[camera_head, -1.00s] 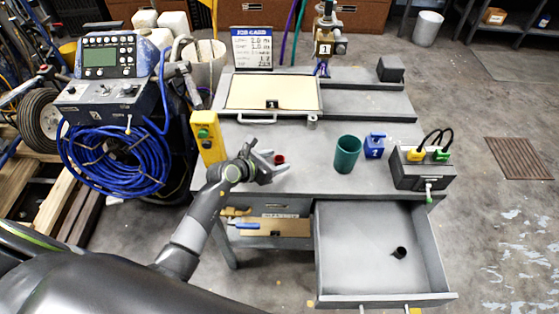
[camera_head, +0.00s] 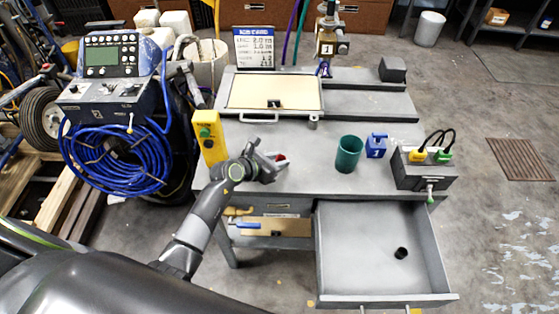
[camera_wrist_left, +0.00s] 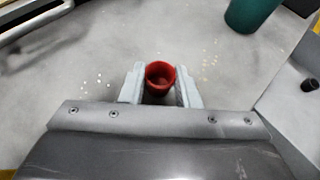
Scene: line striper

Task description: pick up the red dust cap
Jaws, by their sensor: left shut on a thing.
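The red dust cap (camera_wrist_left: 160,76) is a small, round, open-topped cup. In the left wrist view it stands between the two pale fingers of my left gripper (camera_wrist_left: 160,88), which are shut on it. In the head view only a bit of the red cap (camera_head: 281,157) shows at the fingertips, the rest being hidden by my left gripper (camera_head: 275,162). The gripper is low over the front left part of the grey workbench (camera_head: 310,182). I cannot tell whether the cap still touches the bench top. My right gripper is not in view.
A green cup (camera_head: 347,154), a blue block (camera_head: 376,146) and a grey box with cables (camera_head: 425,174) stand to the right. A yellow control box (camera_head: 210,137) is close left of the gripper. An open drawer (camera_head: 370,282) juts out in front, with a black cap (camera_head: 401,253) inside.

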